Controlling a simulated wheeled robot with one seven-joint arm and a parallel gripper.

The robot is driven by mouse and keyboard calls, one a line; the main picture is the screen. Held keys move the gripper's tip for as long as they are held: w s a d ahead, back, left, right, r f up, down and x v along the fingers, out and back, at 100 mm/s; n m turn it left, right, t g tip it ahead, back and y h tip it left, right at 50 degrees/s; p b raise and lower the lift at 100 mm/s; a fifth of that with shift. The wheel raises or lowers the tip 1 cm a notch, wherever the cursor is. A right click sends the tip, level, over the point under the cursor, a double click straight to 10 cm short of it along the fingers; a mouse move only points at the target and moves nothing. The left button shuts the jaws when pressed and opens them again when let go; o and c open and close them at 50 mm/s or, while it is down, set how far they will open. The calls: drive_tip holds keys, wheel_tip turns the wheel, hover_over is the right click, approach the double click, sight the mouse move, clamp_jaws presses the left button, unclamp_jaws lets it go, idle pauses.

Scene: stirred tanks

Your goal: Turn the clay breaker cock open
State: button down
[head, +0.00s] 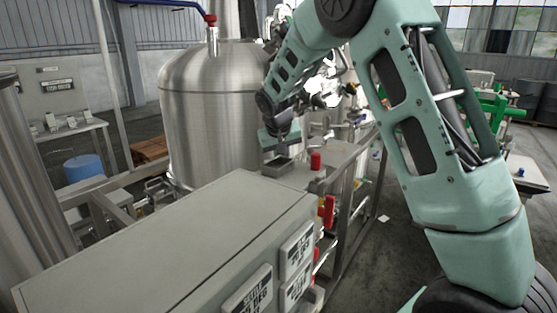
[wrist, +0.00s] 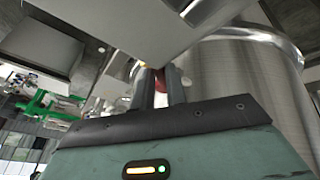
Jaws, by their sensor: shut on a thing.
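My gripper (wrist: 160,80) reaches down to a fitting beside the steel tank. Its two dark fingers are close together, with a small red part (wrist: 160,84) between and behind them. This looks like a cock handle, but the fingers hide most of it. I cannot read a label that names it the clay breaker cock, nor tell how far it is turned. In the head view the teal gripper body (head: 279,138) is above the bench by the tank, and its fingertips cannot be made out there.
A steel tank (head: 208,120) stands behind the gripper. A grey cabinet (head: 165,235) with labelled plates fills the front. A red cylinder (head: 316,160) stands on the bench, and red handles (head: 328,212) are on its side. A grey panel (wrist: 170,30) hangs close over the fingers.

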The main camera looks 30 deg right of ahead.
drive_tip(key=shift+s+d+n+t+y, duration=0.15)
drive_tip(key=shift+d+n+t+y, duration=0.25)
drive_tip(key=shift+n, duration=0.6)
drive_tip(key=shift+r, duration=0.1)
drive_tip(key=c, duration=1.4)
unclamp_jaws()
drive_tip(key=b+v, duration=0.3)
drive_tip(key=v, duration=1.4)
drive_tip(key=shift+r+b, duration=0.15)
drive_tip(key=shift+b, duration=0.25)
